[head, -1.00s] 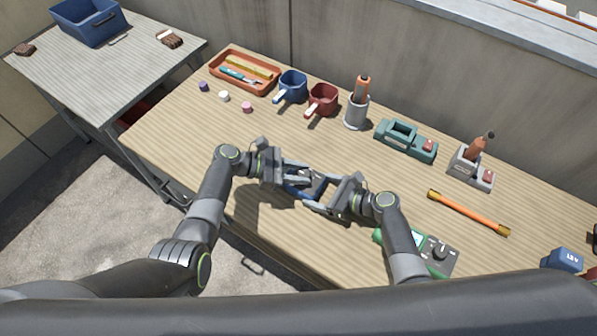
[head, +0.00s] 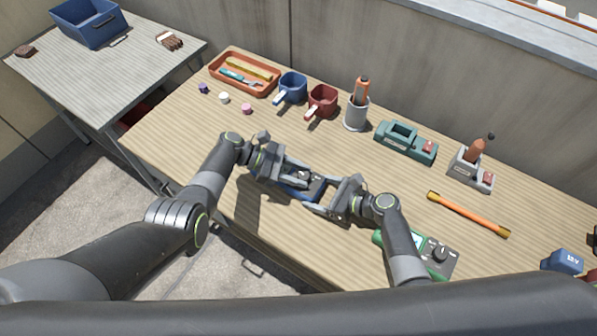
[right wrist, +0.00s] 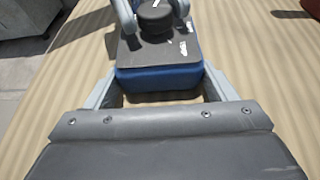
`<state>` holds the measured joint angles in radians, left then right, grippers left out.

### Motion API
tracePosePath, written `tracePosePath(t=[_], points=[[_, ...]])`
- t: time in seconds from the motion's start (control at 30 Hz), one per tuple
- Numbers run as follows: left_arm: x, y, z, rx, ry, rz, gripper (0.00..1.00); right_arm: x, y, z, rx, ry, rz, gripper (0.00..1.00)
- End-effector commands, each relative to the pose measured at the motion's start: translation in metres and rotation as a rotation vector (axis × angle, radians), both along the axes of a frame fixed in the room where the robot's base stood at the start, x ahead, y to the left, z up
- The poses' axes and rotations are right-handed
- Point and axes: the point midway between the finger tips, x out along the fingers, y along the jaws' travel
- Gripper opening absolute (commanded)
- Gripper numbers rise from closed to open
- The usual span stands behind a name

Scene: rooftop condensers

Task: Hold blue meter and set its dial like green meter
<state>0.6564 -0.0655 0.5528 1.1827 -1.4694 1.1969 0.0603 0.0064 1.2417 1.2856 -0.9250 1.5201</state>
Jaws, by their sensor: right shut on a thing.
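The blue meter (head: 294,193) is held just above the near part of the bench, between my two grippers. My right gripper (head: 318,197) is shut on it. In the right wrist view its blue body (right wrist: 158,80) lies between the fingers, with a grey face and a round black dial (right wrist: 155,16). My left gripper (head: 299,178) is open, with one finger on each side of the dial; contact is unclear. The dial's pointer setting cannot be read. The green meter (head: 436,266) lies at the front right, with its dial (head: 440,254) showing and part hidden behind my right arm.
An orange rod (head: 468,214) lies right of centre. A teal charger (head: 405,142), a grey holder (head: 468,172), a grey cup (head: 356,112), blue (head: 292,87) and red (head: 322,100) mugs and an orange tray (head: 216,75) line the back. Bench space between is clear.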

Motion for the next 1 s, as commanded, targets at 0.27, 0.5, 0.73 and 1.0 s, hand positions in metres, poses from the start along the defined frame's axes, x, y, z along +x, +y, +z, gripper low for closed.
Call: tracePosePath(t=[0.27, 0.5, 0.73, 1.0], points=[[0.0, 0.0, 0.001, -0.001, -0.001, 0.0, 0.52, 0.001, 0.0, 0.001, 0.001, -0.001, -0.001, 0.41], [0.003, 0.009, 0.004, 0.0, -0.002, 0.001, 0.52, 0.001, 0.0, 0.001, 0.001, -0.002, -0.002, 0.41], [0.014, 0.049, 0.021, 0.002, -0.005, 0.003, 0.52, 0.001, 0.0, 0.001, 0.002, -0.001, -0.002, 0.41], [0.024, 0.094, 0.04, 0.001, -0.002, 0.001, 0.52, 0.001, 0.0, 0.001, 0.002, -0.001, -0.002, 0.41]])
